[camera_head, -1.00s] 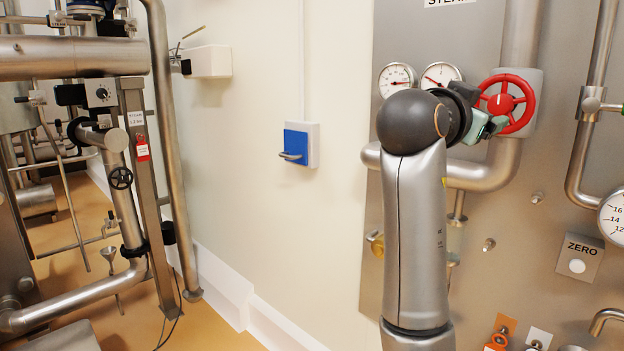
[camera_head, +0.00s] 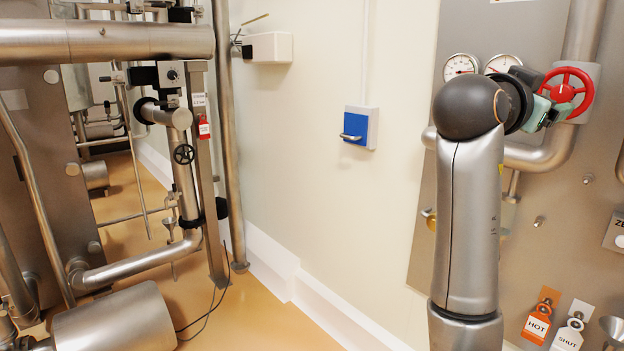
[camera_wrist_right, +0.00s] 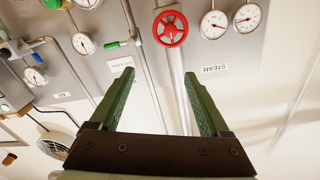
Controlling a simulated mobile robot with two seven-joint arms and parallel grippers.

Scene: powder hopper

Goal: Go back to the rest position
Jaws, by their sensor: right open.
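My right gripper (camera_head: 545,113) is open and empty in front of the steel panel (camera_head: 470,205). In the right wrist view its two green fingers (camera_wrist_right: 158,73) are spread with nothing between them. The red handwheel (camera_head: 567,94) is on the panel. In the head view the gripper overlaps the wheel's left edge. In the right wrist view the wheel (camera_wrist_right: 170,29) shows beyond the fingertips, apart from them. My left gripper is not in view.
Two gauges (camera_head: 460,67) sit left of the wheel. Orange HOT and white SHUT tags (camera_head: 537,326) hang low on the panel. A blue box with a handle (camera_head: 357,127) is on the wall. Steel pipework (camera_head: 105,42) fills the left. Floor (camera_head: 265,320) is clear along the wall.

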